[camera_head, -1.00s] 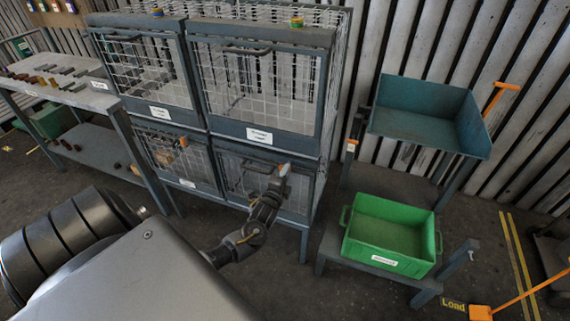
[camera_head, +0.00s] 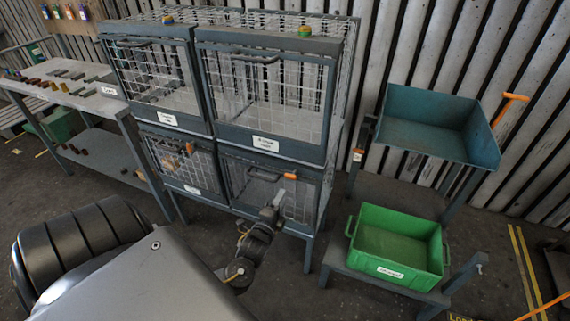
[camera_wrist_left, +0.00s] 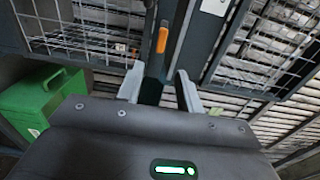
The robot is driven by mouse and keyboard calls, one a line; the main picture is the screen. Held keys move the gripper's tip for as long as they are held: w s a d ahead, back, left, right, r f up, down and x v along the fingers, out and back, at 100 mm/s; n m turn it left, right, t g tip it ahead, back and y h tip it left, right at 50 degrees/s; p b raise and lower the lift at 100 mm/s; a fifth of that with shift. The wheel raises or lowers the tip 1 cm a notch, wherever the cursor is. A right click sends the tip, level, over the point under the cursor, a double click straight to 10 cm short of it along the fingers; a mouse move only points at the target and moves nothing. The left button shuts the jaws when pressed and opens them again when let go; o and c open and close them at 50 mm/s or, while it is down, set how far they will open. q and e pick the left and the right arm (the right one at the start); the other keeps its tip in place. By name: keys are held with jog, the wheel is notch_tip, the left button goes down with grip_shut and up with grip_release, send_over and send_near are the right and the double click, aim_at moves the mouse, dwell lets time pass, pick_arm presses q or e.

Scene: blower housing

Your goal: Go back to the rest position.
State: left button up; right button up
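My left gripper (camera_head: 278,198) is in front of the lower right cage door (camera_head: 245,185), low and near the orange latch (camera_head: 262,177). In the left wrist view its two grey fingers (camera_wrist_left: 160,88) stand apart with nothing held between them. Behind the gap, apart from the fingers, are a dark post and an orange handle (camera_wrist_left: 162,40). My right gripper is not in view.
The wire cage rack (camera_head: 268,145) stands close ahead. A green bin (camera_head: 394,270) is on a low stand to its right, below a teal tray (camera_head: 420,139). A table (camera_head: 75,98) with small parts is at the left. Floor shows between them.

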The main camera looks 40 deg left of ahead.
pick_arm(q)
jog(key=shift+s+d, duration=0.2)
jog(key=shift+s, duration=0.4)
jog(key=s+d+f+n+g+h, duration=0.1)
jog(key=s+f+n+g, duration=0.25)
jog(key=f, duration=0.65)
jog(key=s+d+f+n+g+h, duration=0.15)
jog(key=s+f, duration=0.35)
jog(key=f, duration=0.5)
jog(key=s+d+f+n+g+h, duration=0.1)
jog(key=s+f+n+g, duration=0.25)
jog(key=f, duration=0.65)
jog(key=s+d+f+n+g, duration=0.1)
jog(key=s+d+f+g, duration=0.1)
jog(key=s, duration=0.7)
jog(key=s+d+f+n+g+h, duration=0.1)
jog(key=s+d+f+g, duration=0.2)
jog(key=s+f, duration=0.4)
jog(key=s+d+f+n+g+h, duration=0.1)
jog(key=s+d+f, duration=0.4)
jog(key=s, duration=0.8)
jog(key=shift+s+f+g, duration=0.15)
jog(key=shift+f+g, duration=0.1)
jog(key=shift+g, duration=0.5)
